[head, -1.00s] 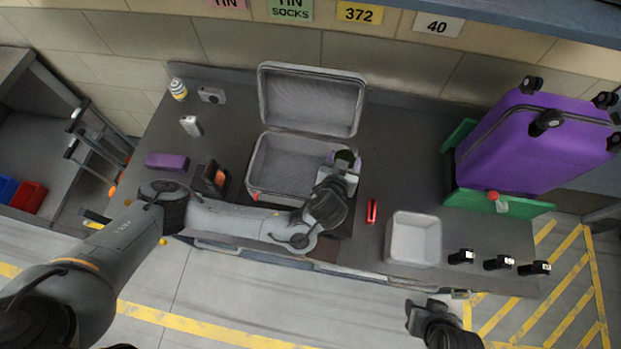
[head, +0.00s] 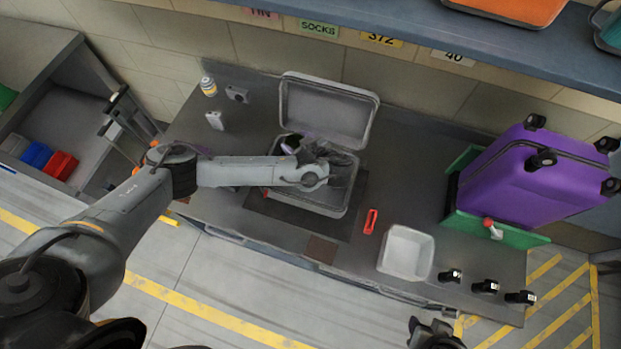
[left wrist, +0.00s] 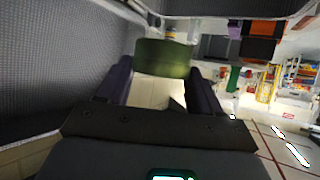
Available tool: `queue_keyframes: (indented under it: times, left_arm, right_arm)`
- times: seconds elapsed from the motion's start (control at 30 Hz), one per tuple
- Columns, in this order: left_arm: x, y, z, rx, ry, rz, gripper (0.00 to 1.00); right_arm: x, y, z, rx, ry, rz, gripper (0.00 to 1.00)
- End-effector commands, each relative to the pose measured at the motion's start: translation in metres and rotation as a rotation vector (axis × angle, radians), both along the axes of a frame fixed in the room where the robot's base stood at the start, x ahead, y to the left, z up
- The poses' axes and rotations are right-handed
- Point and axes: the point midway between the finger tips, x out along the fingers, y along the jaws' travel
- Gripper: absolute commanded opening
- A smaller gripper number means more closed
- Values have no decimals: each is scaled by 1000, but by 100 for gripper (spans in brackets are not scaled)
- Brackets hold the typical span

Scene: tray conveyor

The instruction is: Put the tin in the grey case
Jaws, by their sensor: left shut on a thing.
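The grey case (head: 345,211) stands open on the worktop, its lid (head: 327,108) raised at the back. My left gripper (head: 290,143) is over the rear left part of the case, by the foot of the lid. In the left wrist view, its dark fingers are shut on a dark green rounded thing, which I take for the tin (left wrist: 166,58). The grey textured lining of the case fills the left side of that view. In the head view the tin is not clear and my arm hides much of the case's inside. My right gripper (head: 435,333) is at the bottom edge, its jaws unclear.
A red item (head: 371,221) and a white open tray (head: 405,253) lie right of the case. A purple suitcase (head: 535,175) stands in a green holder (head: 510,235). Several black items line the front right.

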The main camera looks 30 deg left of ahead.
Motion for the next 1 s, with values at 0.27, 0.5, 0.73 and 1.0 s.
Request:
queue_keyframes:
  times: [0.27, 0.5, 0.73, 1.0]
  left_arm:
    - [-6, 34, 23, -1, 1, 170, 33]
    - [-7, 39, -4, 0, 1, 196, 33]
    - [-7, 38, -51, -3, 0, 194, 33]
    - [-6, 38, -93, -2, 2, 192, 33]
  right_arm:
    - [0, 1, 8, 4, 0, -2, 43]
    - [0, 2, -21, 8, -2, -5, 43]
    - [0, 2, -69, 9, 0, -5, 43]
    - [0, 2, -105, 8, 2, -5, 43]
